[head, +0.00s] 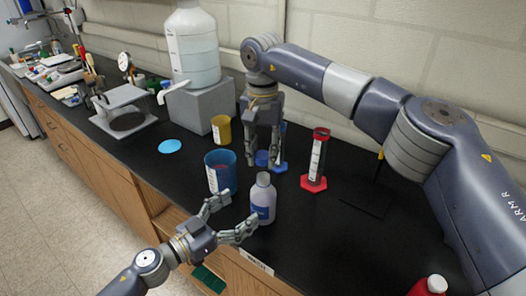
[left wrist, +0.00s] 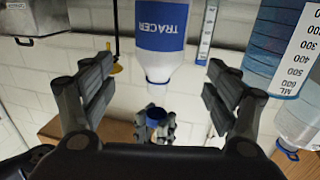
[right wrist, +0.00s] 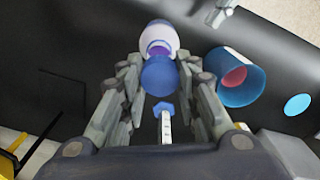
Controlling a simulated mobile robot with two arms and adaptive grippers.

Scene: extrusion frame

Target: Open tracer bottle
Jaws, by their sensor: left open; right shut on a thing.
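The tracer bottle (head: 263,203), white with a blue label, stands upright near the bench's front edge. Its neck has no cap on it, and the open mouth shows in the right wrist view (right wrist: 159,48). My left gripper (head: 238,212) is open beside the bottle; in the left wrist view its fingers lie on either side of the bottle's neck (left wrist: 158,73), apart from it. My right gripper (head: 262,160) is shut on the blue cap (right wrist: 160,76), which also shows in the left wrist view (left wrist: 156,114). The cap is apart from the bottle, behind it in the head view.
A blue beaker (head: 213,170) stands left of the bottle, a yellow cup (head: 221,130) behind it. A red-based cylinder (head: 316,165) stands to the right. A large carboy (head: 193,50) sits on a grey block.

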